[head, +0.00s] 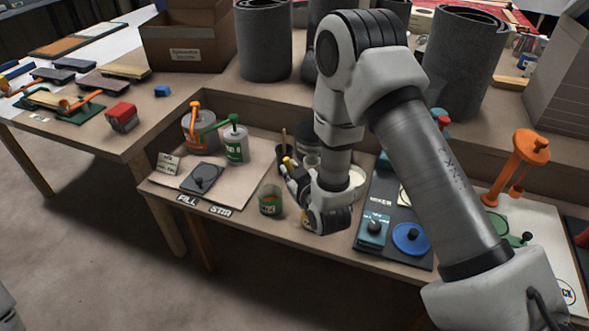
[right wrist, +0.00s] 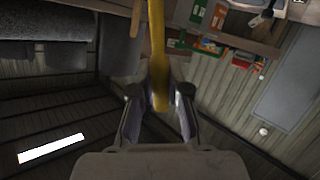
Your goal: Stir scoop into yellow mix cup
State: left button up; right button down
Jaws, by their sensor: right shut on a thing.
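My right gripper (head: 290,172) is above the bench's middle, left of the mixer. It is shut on a yellow stick (right wrist: 158,60), which runs between the two fingers in the right wrist view. In the head view a yellow bit of it shows at the fingers (head: 289,162). A green-tinted clear cup (head: 270,199) with orange contents stands just left of and below the gripper. Another small container is partly hidden behind the gripper; I cannot tell whether it is the yellow mix cup. The stick's lower end is hidden. My left gripper is out of view.
A mixer panel (head: 374,229) with a blue disc (head: 410,238) lies to the right. Cans (head: 236,143) with orange and green pumps and a dark scale (head: 202,177) stand to the left. A dark cup holding a stick (head: 283,152) is behind the gripper. FILL and STIR labels mark the front edge.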

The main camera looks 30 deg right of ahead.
jog(key=shift+s+d+f+b, duration=0.35)
jog(key=shift+f+b, duration=0.3)
jog(key=shift+f, duration=0.45)
jog(key=shift+s+d+f+b, duration=0.3)
jog(key=shift+f+b, duration=0.35)
jog(key=shift+f, duration=0.4)
jog(key=shift+s+d+f+b, duration=0.35)
jog(key=shift+f+b, duration=0.3)
jog(key=shift+f, duration=0.45)
jog(key=shift+s, duration=0.1)
